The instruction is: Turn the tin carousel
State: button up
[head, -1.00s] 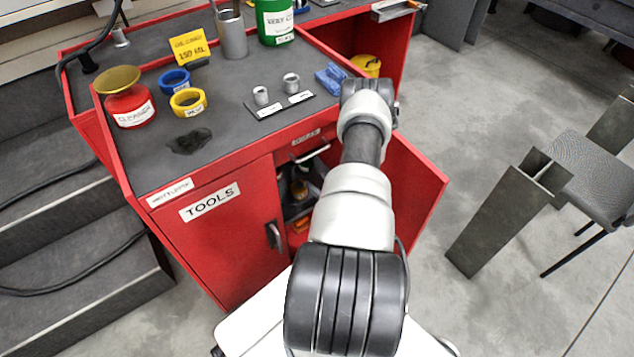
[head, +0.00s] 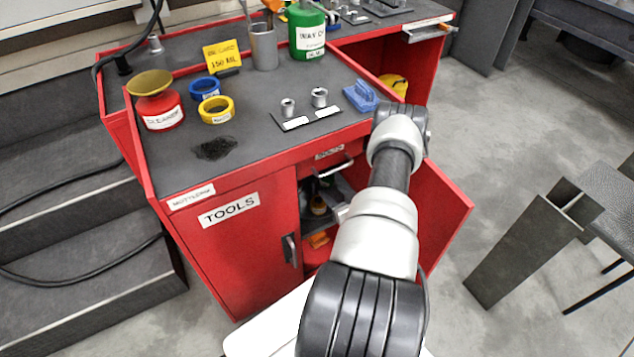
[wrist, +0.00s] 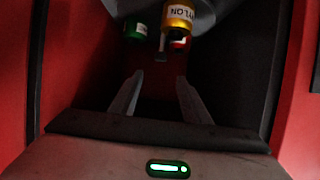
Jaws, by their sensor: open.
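The tin carousel (wrist: 205,14) shows in the wrist view as a grey curved surface at the top edge. A yellow tin with a NYLON label (wrist: 178,17), a green tin (wrist: 136,30) and a dark tin with a red band (wrist: 180,41) are beside it. My gripper (wrist: 159,92) is open and empty, its two fingers pointing toward the tins and apart from them. In the head view, a yellowish tin (head: 318,206) shows inside the red cabinet's opening. My arm hides much of that opening, and most of the carousel is out of sight.
The red tool cabinet (head: 240,250) has a closed TOOLS door at left and an open door (head: 445,195) at right of my arm. Red walls (wrist: 15,80) flank my gripper closely. Tape rolls, sockets and tins stand on the cabinet top.

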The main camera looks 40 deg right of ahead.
aim_at(313, 177)
jog(key=b+x, duration=0.3)
jog(key=x, duration=1)
grip_shut()
